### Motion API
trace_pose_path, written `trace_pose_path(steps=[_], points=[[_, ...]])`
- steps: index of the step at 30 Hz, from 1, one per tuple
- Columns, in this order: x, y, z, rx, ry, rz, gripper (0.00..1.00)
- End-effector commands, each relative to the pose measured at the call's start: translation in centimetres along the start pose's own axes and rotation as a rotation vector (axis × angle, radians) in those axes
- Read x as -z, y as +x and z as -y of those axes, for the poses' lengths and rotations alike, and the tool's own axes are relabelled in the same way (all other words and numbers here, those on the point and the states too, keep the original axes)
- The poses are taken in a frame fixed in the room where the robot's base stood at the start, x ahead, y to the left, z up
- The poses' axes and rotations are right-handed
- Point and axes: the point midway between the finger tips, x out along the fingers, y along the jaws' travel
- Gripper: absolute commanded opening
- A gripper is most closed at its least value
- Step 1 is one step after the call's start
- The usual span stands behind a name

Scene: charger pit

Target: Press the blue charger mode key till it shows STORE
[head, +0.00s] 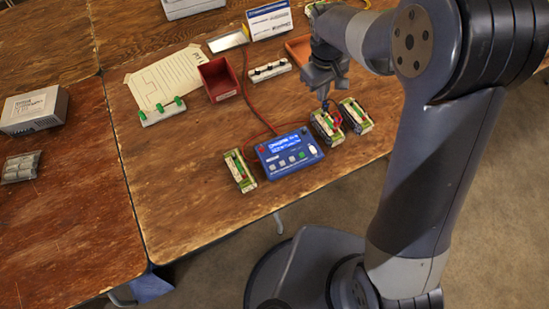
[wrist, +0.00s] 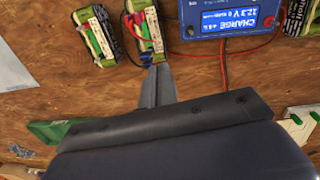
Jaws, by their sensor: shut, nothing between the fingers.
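The blue charger (head: 289,153) lies near the table's front edge, with a lit blue screen and a row of small keys (head: 286,162) below it. Which one is the mode key is too small to tell. In the wrist view the charger (wrist: 207,33) is upside down at the top edge. Its screen (wrist: 234,20) reads CHARGE with 12.3 V below, and its keys are out of frame. My gripper (head: 325,101) is shut and empty, behind and to the right of the charger. Its closed fingers (wrist: 157,70) point towards a battery pack in the wrist view.
Battery packs with wires (head: 326,126) and (head: 357,115) lie right of the charger, another (head: 240,170) left. Red and black leads run behind it. A red bin (head: 219,80), a white terminal strip (head: 268,71) and a paper sheet (head: 165,80) lie farther back. Bare wood is free front left.

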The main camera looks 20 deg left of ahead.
Motion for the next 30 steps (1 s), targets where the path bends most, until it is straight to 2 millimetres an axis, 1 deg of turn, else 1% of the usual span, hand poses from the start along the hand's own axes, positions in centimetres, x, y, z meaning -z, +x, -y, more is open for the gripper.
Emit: trace_pose_path(steps=[1, 6, 15, 21, 24, 30], points=[[0.0, 0.6, 1.6, -0.029, -0.065, 0.009, 0.00], [-0.9, 0.8, 6.3, -0.161, -0.309, 0.049, 0.00], [-3.1, 0.7, 13.0, -0.421, -0.724, 0.082, 0.00], [-4.6, 0.5, 16.7, -0.607, -0.976, 0.075, 0.00], [-5.2, 0.3, 18.0, -0.687, -1.073, 0.066, 0.00], [-5.9, -0.2, 19.6, -0.790, -1.189, 0.049, 0.00]])
